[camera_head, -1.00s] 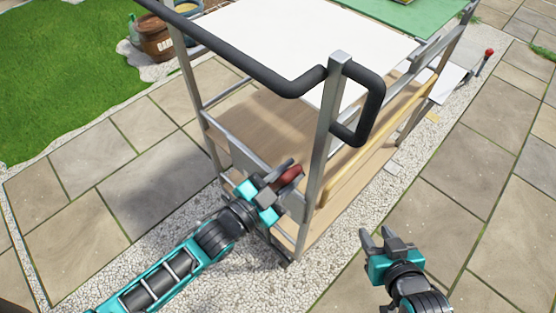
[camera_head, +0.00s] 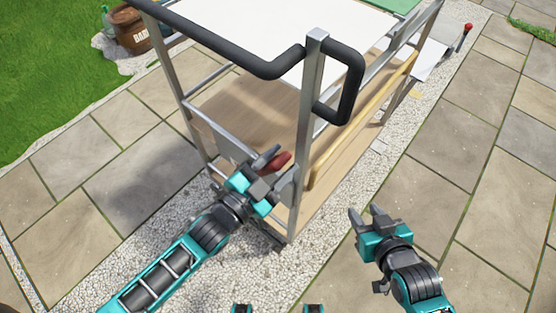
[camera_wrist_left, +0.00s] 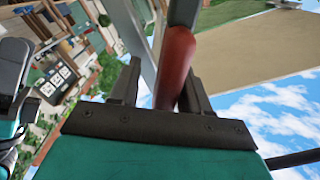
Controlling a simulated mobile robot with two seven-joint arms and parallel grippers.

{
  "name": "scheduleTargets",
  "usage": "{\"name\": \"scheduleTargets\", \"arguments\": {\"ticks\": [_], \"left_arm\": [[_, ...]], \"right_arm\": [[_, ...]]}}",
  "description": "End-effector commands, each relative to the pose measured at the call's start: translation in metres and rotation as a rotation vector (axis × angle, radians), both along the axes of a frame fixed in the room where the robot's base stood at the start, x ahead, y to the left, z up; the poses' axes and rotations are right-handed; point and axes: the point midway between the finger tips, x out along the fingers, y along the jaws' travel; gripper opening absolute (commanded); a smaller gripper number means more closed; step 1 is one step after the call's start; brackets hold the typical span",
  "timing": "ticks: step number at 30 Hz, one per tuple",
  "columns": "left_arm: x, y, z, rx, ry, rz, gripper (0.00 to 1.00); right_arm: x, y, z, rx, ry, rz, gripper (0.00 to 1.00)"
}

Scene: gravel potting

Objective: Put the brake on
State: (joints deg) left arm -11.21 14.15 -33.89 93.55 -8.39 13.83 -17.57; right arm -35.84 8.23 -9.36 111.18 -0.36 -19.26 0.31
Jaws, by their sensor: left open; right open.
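The brake lever has a red grip (camera_head: 279,161) and is mounted low at the near end of the cart (camera_head: 312,130). My left gripper (camera_head: 276,167) is open at the grip, with its fingers on either side of it. In the left wrist view the red grip (camera_wrist_left: 175,62) stands between the two open fingers (camera_wrist_left: 160,85), closer to the right one. I cannot tell whether a finger touches it. The lever's lower part is hidden by my gripper. My right gripper (camera_head: 363,220) is open and empty over the paving, right of the cart.
The cart has a black push handle (camera_head: 230,52) above my left gripper and a metal corner post (camera_head: 307,130) just right of it. A wooden barrel (camera_head: 135,30) stands at the back left. Another red-tipped lever (camera_head: 468,27) shows at the far right. Paving on the right is clear.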

Motion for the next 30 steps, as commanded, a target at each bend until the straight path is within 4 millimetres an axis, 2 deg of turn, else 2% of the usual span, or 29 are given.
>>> {"name": "scheduleTargets", "arguments": {"ticks": [7, 11, 24, 30], "left_arm": [[0.000, 0.001, 0.001, -0.002, -0.001, 0.001, 0.47], [-0.007, 0.007, 0.000, -0.001, 0.001, 0.001, 0.47], [-0.078, 0.061, 0.000, 0.001, 0.003, 0.001, 0.47], [-0.097, 0.076, 0.000, 0.001, 0.001, 0.000, 0.47]], "right_arm": [[0.000, 0.000, 0.000, -0.001, 0.001, -0.001, 0.43], [0.000, 0.000, 0.000, -0.001, 0.001, -0.001, 0.43], [0.000, -0.001, 0.001, -0.001, 0.001, -0.001, 0.43], [0.000, 0.000, 0.001, -0.001, 0.001, -0.001, 0.43]]}}
